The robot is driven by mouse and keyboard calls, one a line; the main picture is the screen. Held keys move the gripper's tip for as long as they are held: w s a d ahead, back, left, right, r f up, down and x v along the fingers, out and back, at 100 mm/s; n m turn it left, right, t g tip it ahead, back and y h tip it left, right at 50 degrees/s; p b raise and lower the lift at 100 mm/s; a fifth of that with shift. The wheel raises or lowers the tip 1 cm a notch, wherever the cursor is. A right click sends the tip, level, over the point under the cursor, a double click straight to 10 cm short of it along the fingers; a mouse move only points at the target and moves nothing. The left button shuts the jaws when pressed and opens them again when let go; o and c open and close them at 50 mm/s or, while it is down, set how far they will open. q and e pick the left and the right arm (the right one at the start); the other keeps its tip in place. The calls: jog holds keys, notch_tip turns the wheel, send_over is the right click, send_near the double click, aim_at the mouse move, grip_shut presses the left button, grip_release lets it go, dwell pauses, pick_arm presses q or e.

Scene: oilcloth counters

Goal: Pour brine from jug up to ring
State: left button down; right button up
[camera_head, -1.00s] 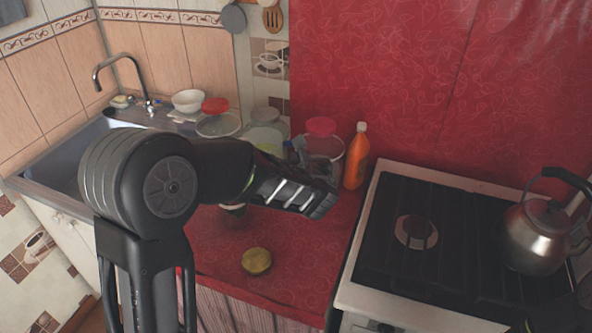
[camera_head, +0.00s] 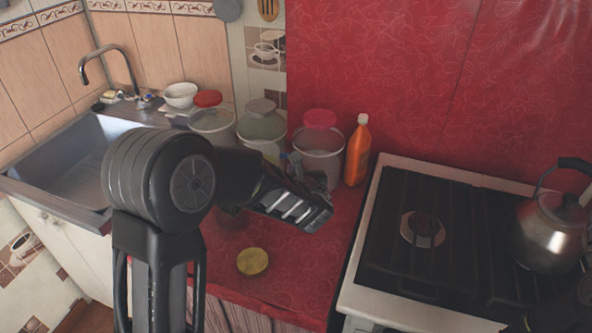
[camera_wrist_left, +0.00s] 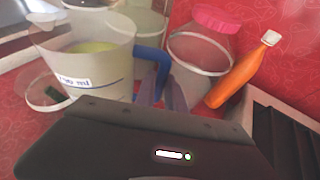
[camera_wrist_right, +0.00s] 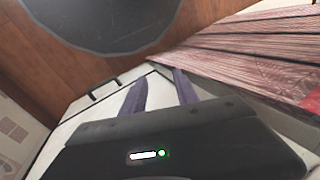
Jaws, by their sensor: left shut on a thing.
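My left gripper (camera_wrist_left: 162,98) is shut on the blue handle of a translucent jug (camera_wrist_left: 105,68), seen in the left wrist view. The jug has a label marked in ml and holds yellow-green liquid; it looks close to upright. In the head view my left gripper (camera_head: 318,218) is over the red counter and the arm hides most of the jug. Below the jug, an open clear jar (camera_wrist_left: 38,95) with something dark green inside shows partly; I cannot make out a ring on it. My right gripper (camera_wrist_right: 159,76) shows in its wrist view, fingers apart and empty, above the floor.
Lidded containers with red (camera_head: 208,99), grey (camera_head: 261,106) and pink (camera_head: 320,119) lids stand along the back. An orange bottle (camera_head: 358,152) is beside the stove (camera_head: 395,275). A yellow lid (camera_head: 252,262) lies on the clear front counter. A kettle (camera_head: 550,232) stands right; the sink is left.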

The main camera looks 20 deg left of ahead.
pick_arm(q)
jog(key=shift+r, duration=0.2)
jog(key=s+d+r+m+t+h, duration=0.1)
jog(key=s+d+r+m+h, duration=0.2)
jog(key=s, duration=0.6)
jog(key=d+m+h, duration=0.2)
jog(key=d+h, duration=0.1)
jog(key=shift+s+r+m+t, duration=0.15)
jog(key=shift+r+m+t, duration=0.2)
jog(key=shift+m+t, duration=0.05)
jog(key=shift+d, duration=0.1)
